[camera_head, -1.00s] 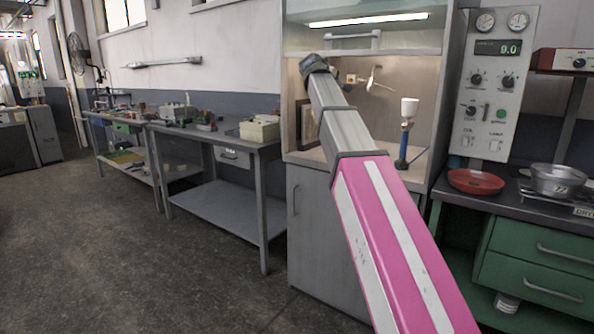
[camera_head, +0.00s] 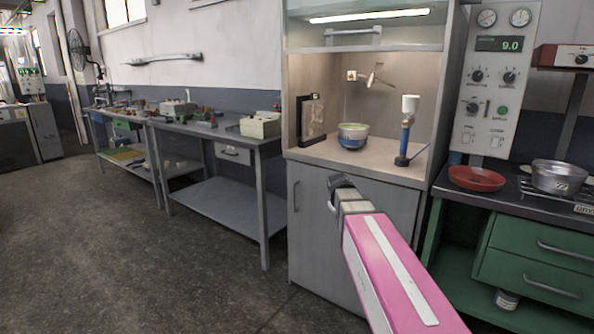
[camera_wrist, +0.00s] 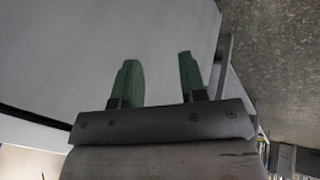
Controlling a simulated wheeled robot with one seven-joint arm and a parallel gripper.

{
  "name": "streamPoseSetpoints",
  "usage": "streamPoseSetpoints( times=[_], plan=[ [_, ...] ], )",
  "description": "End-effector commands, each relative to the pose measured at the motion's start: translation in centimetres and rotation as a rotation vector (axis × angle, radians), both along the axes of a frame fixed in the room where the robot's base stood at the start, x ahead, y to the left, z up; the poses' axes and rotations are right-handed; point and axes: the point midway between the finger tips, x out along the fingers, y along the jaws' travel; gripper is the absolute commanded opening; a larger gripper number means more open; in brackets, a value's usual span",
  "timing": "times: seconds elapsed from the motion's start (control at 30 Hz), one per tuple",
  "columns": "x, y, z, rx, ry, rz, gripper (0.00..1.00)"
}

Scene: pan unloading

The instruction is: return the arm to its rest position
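My pink and grey arm (camera_head: 395,275) reaches from the lower right of the head view, its end in front of the grey cabinet below the fume hood. In the wrist view my gripper (camera_wrist: 163,82) shows two green fingers standing apart with nothing between them. Behind them is a pale flat surface, with the floor at the upper right. The fingers are hidden in the head view.
The lit hood (camera_head: 415,172) holds a bowl (camera_head: 353,136) with greenish contents and a blue stand with a white cup (camera_head: 408,130). A red dish (camera_head: 476,179) and a metal pan (camera_head: 558,177) are on the right bench. A grey table (camera_head: 225,205) stands left. Floor at left is clear.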

Motion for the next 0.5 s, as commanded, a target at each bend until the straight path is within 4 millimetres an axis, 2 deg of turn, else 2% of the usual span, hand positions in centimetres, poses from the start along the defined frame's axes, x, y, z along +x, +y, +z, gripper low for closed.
streamPoseSetpoints(
  times=[0.03, 0.2, 0.4, 0.5],
  plan=[
    [-1.9, -0.3, -2.1, 0.027, 0.027, -0.026, 0.39],
    [-6.6, -0.7, -7.9, 0.121, 0.102, -0.121, 0.39],
    [-12.6, -0.9, -13.7, 0.223, 0.195, -0.243, 0.39],
    [-15.3, -0.9, -16.0, 0.266, 0.237, -0.301, 0.39]
  ],
)
